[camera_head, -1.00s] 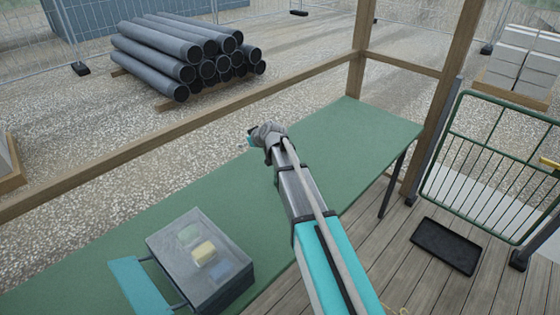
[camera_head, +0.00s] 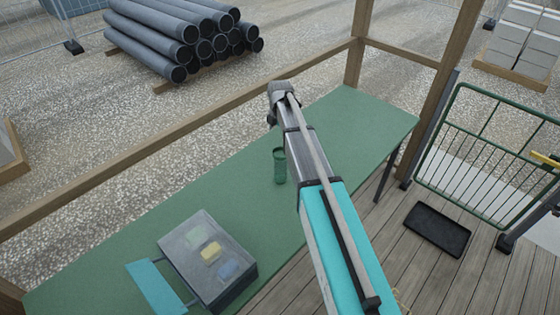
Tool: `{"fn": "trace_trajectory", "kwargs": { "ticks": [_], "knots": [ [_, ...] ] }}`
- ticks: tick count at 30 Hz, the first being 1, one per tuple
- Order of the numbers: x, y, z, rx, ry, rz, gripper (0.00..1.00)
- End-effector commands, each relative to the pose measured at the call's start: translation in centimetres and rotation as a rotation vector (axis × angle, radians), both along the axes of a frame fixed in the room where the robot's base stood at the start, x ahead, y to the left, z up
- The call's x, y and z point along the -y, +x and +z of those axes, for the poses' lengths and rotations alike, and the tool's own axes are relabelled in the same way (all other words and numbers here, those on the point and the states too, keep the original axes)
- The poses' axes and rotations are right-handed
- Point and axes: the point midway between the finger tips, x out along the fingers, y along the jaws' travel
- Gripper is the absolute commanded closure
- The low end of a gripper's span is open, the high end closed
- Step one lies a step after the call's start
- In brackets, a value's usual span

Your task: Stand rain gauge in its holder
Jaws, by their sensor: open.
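A slim green upright cylinder (camera_head: 279,166) with a dark, seemingly open top stands on the green table, just left of my arm. It looks like the holder, but I cannot tell for sure, nor whether anything is inside it. I cannot make out a separate rain gauge. My gripper (camera_head: 271,112) is at the far end of my arm, above the table's far side and beyond the green cylinder, apart from it. It is open; its fingers are mostly hidden behind the wrist, and I see nothing held.
A grey box (camera_head: 222,290) with green, yellow and blue items showing at its top sits on the table (camera_head: 345,135) at the near left, beside a teal panel (camera_head: 157,287). A wooden rail (camera_head: 180,135) runs along the table's far side. The table's right part is clear.

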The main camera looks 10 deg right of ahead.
Motion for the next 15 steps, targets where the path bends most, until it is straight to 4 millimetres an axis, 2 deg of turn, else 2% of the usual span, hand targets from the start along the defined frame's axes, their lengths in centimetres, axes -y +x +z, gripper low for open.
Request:
{"fn": "trace_trajectory", "kwargs": {
  "ticks": [3, 15],
  "knots": [
    [0.73, -0.33, 0.77, -0.033, -0.028, 0.062, 0.0],
    [0.91, -0.53, 0.73, -0.046, -0.039, 0.089, 0.0]
  ]
}}
